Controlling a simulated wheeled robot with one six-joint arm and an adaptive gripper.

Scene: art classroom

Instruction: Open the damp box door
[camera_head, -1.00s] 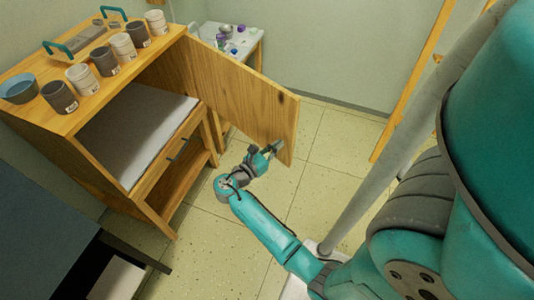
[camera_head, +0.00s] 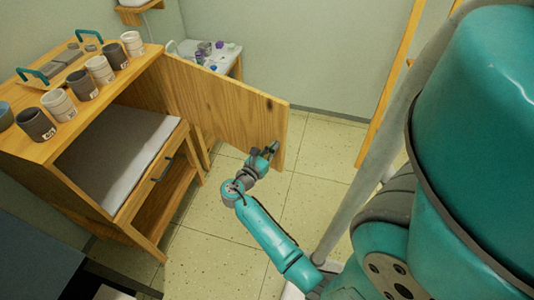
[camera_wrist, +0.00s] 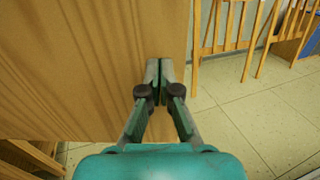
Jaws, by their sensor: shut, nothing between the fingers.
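The damp box (camera_head: 84,112) is a wooden cabinet at the left of the head view. Its wooden door (camera_head: 225,105) stands wide open, swung out to the right, and the inside with a pale slab (camera_head: 120,150) shows. My gripper (camera_head: 270,150) is at the lower part of the door's free edge, on the side facing me. In the wrist view my gripper (camera_wrist: 158,72) has its fingertips together, with nothing between them. The door (camera_wrist: 80,65) fills the left there, and the fingers are close to its edge. I cannot tell whether they touch it.
Several grey and white cups (camera_head: 59,104) and a tray with teal handles (camera_head: 58,65) stand on the cabinet. A small white table (camera_head: 225,62) is behind the door. Wooden easels (camera_wrist: 225,30) stand at the back right. The tiled floor (camera_head: 320,150) beyond the door is clear.

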